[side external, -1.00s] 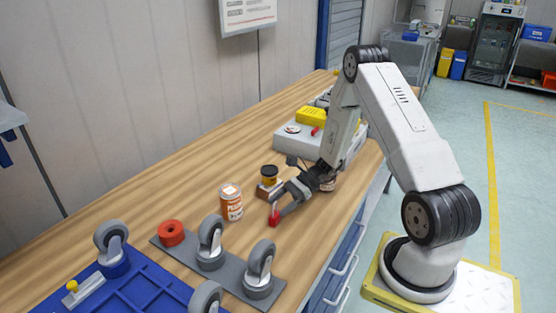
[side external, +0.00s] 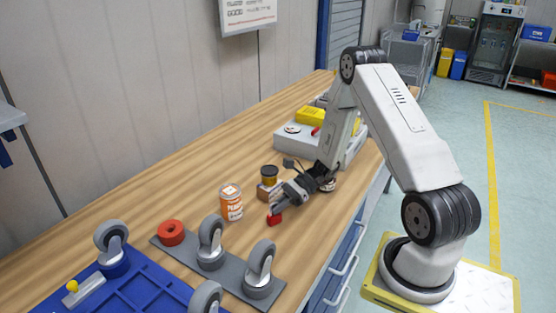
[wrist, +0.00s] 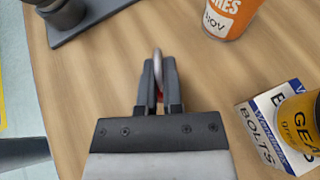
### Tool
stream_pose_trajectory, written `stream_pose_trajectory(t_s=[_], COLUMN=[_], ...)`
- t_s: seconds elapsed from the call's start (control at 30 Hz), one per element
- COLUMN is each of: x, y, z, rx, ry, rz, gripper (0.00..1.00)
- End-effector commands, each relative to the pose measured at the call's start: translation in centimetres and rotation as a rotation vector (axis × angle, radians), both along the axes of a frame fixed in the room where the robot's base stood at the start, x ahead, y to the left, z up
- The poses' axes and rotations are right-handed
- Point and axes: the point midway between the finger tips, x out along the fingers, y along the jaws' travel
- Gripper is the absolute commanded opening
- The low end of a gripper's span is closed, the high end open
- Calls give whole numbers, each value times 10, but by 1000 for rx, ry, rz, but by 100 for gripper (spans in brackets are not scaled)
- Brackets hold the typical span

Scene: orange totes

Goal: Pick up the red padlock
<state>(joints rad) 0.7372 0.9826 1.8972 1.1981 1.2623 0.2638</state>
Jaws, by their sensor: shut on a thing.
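The red padlock (side external: 274,219) is at the tip of my gripper (side external: 280,206), low over the wooden table. In the side external view its red body shows below the fingers. In the wrist view my gripper (wrist: 158,82) has its two dark fingers close together around the padlock's grey shackle (wrist: 157,65). Only a sliver of red shows between the fingers there; the rest of the body is hidden. I cannot tell whether the padlock touches the table.
An orange-labelled can (side external: 231,203) stands left of the gripper. A yellow-labelled jar (wrist: 302,118) sits on a bolts box (wrist: 270,125) close by. A grey plate (side external: 222,272) with caster wheels and a red ring (side external: 171,233) lies nearer the camera. A grey case (side external: 294,139) is behind.

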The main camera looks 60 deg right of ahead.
Motion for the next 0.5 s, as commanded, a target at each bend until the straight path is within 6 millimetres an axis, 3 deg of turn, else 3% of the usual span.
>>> stream_pose_trajectory(t_s=[0.5], x=[0], y=[0], z=[5], rx=[0], ry=[-1], rz=[0], gripper=[0])
